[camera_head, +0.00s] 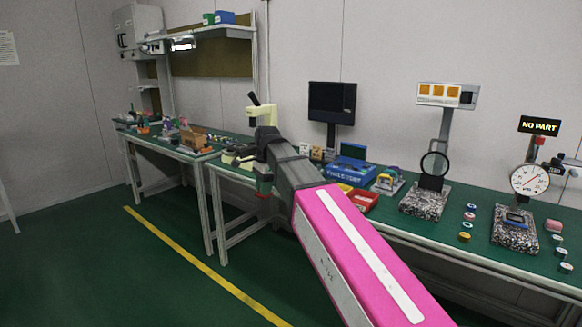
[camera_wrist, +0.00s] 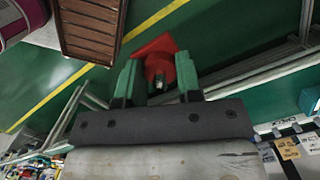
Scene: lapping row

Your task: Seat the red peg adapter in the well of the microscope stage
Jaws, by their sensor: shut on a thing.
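The red peg adapter (camera_wrist: 155,64) is held between the green fingers of my gripper (camera_wrist: 157,72) in the wrist view. It shows a flat red plate, a round red body and a small metallic tip. In the head view my gripper (camera_head: 264,184) is small, pointing down at the front edge of the bench, with a bit of red at its end. A cream microscope (camera_head: 262,110) with a dark eyepiece stands behind my arm. Its lower part is largely covered by my arm, and I cannot make out the stage well. The adapter is apart from the microscope.
The green bench carries a red bin (camera_head: 362,201), a blue box (camera_head: 352,170), a monitor (camera_head: 332,101), a magnifier stand (camera_head: 434,165) and a dial gauge stand (camera_head: 529,180). A second bench (camera_head: 160,135) stands left. The floor in front is clear, with a yellow line (camera_head: 205,265).

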